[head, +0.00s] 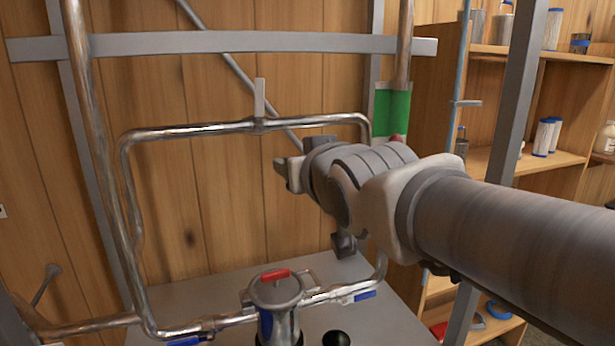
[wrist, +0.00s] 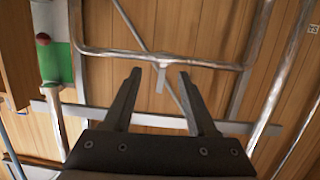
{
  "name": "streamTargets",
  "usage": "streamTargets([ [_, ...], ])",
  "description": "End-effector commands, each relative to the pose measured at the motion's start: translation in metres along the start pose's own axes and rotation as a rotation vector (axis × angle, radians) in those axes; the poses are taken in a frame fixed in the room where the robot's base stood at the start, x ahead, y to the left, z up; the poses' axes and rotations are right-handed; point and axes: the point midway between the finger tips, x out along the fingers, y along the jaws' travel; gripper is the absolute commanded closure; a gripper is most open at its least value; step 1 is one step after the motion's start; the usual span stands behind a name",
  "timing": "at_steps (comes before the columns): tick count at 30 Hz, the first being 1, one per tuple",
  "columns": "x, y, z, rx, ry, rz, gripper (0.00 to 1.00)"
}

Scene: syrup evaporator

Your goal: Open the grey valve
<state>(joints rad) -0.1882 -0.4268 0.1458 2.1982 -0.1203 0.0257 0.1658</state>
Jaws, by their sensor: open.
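The grey valve (head: 260,97) sits on the upper horizontal metal pipe, its flat grey handle standing upright in the head view. In the wrist view, which appears upside down, the valve handle (wrist: 161,80) points down from the pipe and shows between the fingertips. My gripper (head: 286,174) is below and to the right of the valve in the head view. Its two fingers (wrist: 160,73) are spread, with nothing held between them. I see no contact with the handle; the exact distance is unclear.
A canister with a red handle (head: 275,275) and a blue-handled valve (head: 364,296) sit below. A green panel (head: 391,112) is at right, near shelves (head: 555,165).

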Motion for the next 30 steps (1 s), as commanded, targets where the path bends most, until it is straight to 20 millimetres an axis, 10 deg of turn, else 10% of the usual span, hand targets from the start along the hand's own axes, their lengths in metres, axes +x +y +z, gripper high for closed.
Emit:
streamTargets([
  [17, -0.002, 0.005, 0.009, 0.001, -0.025, 0.013, 0.43],
  [27, 0.032, 0.011, -0.038, -0.335, 0.093, 0.003, 1.0],
  [30, 0.055, 0.009, -0.068, -0.603, 0.185, -0.009, 1.0],
])
